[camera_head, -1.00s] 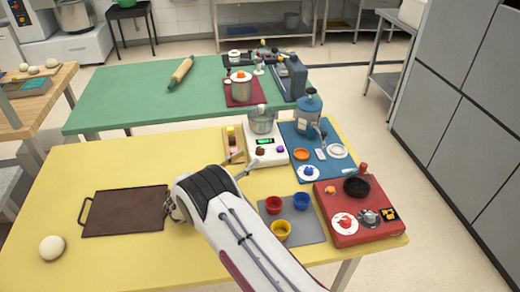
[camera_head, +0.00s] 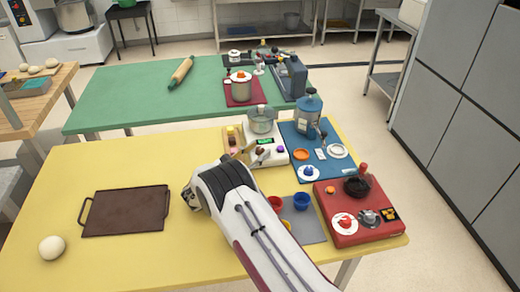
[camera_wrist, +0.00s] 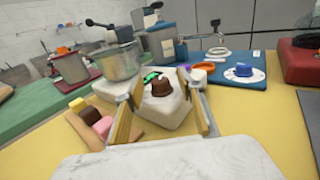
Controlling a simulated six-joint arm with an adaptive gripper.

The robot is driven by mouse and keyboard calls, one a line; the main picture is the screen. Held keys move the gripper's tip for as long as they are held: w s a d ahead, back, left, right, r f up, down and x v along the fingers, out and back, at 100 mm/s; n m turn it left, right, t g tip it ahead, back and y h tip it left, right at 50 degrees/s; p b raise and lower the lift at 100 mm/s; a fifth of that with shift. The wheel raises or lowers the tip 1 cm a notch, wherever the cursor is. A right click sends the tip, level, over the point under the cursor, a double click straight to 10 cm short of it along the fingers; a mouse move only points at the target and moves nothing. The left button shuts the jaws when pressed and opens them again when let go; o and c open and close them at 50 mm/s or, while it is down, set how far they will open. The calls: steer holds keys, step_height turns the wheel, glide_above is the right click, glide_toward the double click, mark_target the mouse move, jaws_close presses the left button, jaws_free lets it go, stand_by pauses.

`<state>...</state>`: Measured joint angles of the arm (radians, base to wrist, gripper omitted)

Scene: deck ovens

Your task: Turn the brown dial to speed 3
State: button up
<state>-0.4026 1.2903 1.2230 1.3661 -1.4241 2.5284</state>
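The brown dial (camera_wrist: 161,87) sits on the front of a white mixer-like base (camera_wrist: 172,116), below a small green display (camera_wrist: 151,77). A metal bowl (camera_wrist: 118,64) stands on the left of the base. My gripper (camera_wrist: 159,96) is open, its two yellow-padded fingers spread left and right of the dial. I see no clear contact with the dial. The display's digits and the dial's setting are too small to read.
A wooden tray (camera_head: 226,148) of coloured blocks lies close left of the base. A purple knob (camera_head: 280,149) is right of the dial. A blue mat (camera_head: 327,172) and a red stove unit (camera_head: 345,238) are to the right.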

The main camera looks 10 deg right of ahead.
steer(key=shift+x, duration=0.8)
jaws_close()
steer(key=shift+n+t+y, duration=0.6)
steer(key=shift+t, duration=0.1)
jaws_free()
